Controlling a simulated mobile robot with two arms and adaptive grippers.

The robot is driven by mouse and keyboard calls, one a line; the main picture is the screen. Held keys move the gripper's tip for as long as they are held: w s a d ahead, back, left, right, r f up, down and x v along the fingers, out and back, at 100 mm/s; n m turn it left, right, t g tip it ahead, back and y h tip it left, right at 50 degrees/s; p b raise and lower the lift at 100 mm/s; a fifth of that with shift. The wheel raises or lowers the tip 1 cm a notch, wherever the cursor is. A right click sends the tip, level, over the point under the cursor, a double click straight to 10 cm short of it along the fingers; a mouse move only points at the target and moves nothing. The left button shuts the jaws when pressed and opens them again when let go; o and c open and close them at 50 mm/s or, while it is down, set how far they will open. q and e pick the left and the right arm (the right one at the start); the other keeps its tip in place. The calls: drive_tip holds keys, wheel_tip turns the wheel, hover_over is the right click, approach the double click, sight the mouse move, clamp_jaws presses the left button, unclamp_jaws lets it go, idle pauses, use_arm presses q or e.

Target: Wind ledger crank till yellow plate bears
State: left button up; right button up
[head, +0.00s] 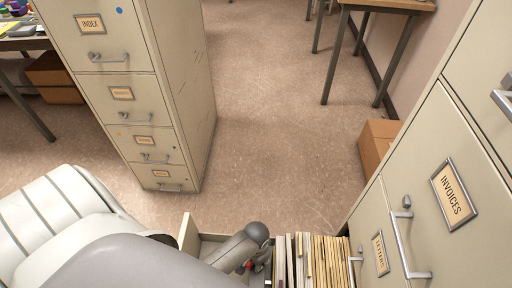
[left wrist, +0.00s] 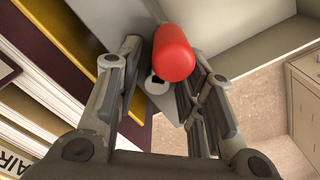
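The crank's red knob (left wrist: 174,53) stands between the two fingers of my left gripper (left wrist: 168,62) in the left wrist view. The fingers are spread, with a visible gap on the left; contact on the right is unclear. A grey metal part with a dark hole (left wrist: 157,80) shows below the knob. A yellow strip (left wrist: 72,30) lies beside dark maroon covers at upper left; I cannot tell whether it is the yellow plate. In the head view, my left gripper (head: 246,264) is low in the open drawer, its fingers mostly hidden. My right gripper is not in view.
The open drawer (head: 187,234) holds a row of upright folders (head: 316,262) right of the gripper. The INVOICES cabinet (head: 425,150) rises at right. Another filing cabinet (head: 190,90) stands at left. A cardboard box (head: 376,145) is by the wall. Floor between is clear.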

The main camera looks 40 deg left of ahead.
use_arm(q)
drive_tip(key=shift+c, duration=0.2)
clamp_jaws()
drive_tip(key=shift+d+r+n+p, duration=0.15)
drive_tip(key=shift+r+n+p, duration=0.2)
drive_tip(key=shift+n+p, duration=0.6)
drive_tip(key=shift+f+n+p, duration=0.1)
drive_tip(key=shift+n+p, duration=0.25)
drive_tip(key=shift+p, duration=0.6)
drive_tip(key=shift+f+n, duration=0.25)
drive_tip(key=shift+n, duration=0.15)
drive_tip(key=shift+o, duration=0.2)
unclamp_jaws()
drive_tip(key=shift+r, duration=0.1)
